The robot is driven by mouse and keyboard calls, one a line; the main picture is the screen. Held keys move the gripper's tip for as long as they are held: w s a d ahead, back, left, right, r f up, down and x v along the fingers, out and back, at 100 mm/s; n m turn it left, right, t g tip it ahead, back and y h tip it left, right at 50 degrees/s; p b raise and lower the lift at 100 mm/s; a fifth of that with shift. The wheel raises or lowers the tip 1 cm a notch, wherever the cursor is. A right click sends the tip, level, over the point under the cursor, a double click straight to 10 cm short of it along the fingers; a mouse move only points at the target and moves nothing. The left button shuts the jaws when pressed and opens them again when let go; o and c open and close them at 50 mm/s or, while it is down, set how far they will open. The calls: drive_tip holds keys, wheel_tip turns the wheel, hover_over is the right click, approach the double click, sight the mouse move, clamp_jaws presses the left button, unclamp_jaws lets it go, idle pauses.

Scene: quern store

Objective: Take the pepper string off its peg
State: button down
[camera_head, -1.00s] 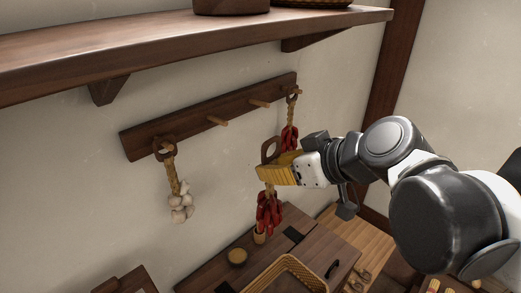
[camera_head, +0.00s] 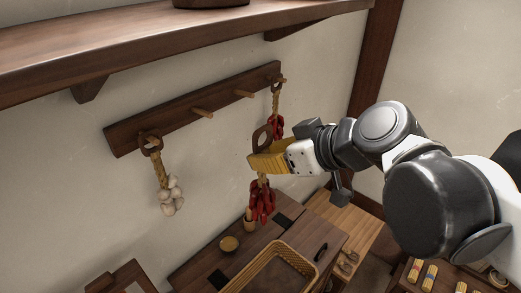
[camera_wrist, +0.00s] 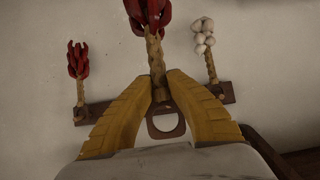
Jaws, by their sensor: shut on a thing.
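A red pepper string (camera_head: 262,203) hangs from my gripper (camera_head: 256,160). Its brown loop (camera_head: 262,135) stands above the yellow fingers, apart from the pegs, and its peppers hang below. In the wrist view my gripper (camera_wrist: 160,88) is shut on the string's braided stem (camera_wrist: 154,55), with the loop (camera_wrist: 167,130) between the fingers and the peppers (camera_wrist: 147,12) at the top edge. The peg rail (camera_head: 195,108) on the wall has two bare pegs, the left middle peg (camera_head: 203,112) and the right middle peg (camera_head: 243,94).
A second pepper string (camera_head: 276,103) hangs at the rail's right end, partly behind my gripper. A garlic string (camera_head: 171,195) hangs at the left end. A shelf (camera_head: 190,42) runs above.

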drive_tip(key=shift+s+d+r+p, duration=0.15)
drive_tip(key=shift+s+d+p, duration=0.95)
drive_tip(key=shift+s+d, duration=0.55)
drive_tip(key=shift+w+d, duration=0.15)
drive_tip(key=s+d+p, duration=0.1)
drive_tip(key=s+d, duration=0.1)
drive_tip(key=s+d+p, duration=0.2)
drive_tip(key=shift+d, duration=0.25)
